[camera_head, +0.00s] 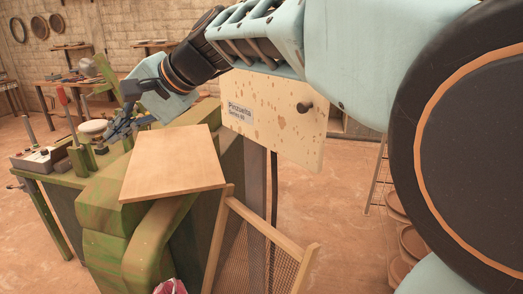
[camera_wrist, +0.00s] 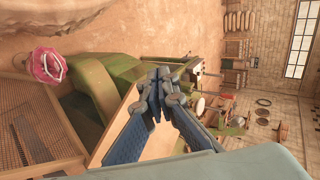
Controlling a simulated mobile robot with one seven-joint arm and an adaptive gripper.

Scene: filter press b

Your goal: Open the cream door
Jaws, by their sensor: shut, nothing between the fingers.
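The cream door (camera_head: 275,115) is a speckled panel with a "Pinzuella Series 90" label and a dark round knob (camera_head: 305,107) near its right side. It stands upright at the right of the green machine (camera_head: 100,215), below my arm, which hides its upper edge. I cannot tell whether it is ajar. My gripper (camera_head: 112,133) is shut and empty over the machine's far left part, well left of the door and apart from the knob. In the wrist view the blue fingers (camera_wrist: 160,82) meet at their tips; the door is not recognisable there.
A wooden board (camera_head: 175,163) lies on the machine's top. A wood-framed mesh screen (camera_head: 258,245) leans in front of it. A control box (camera_head: 37,158) sits on the green bench at left. A rack with round trays (camera_head: 412,242) is at right. Bare floor shows between rack and screen.

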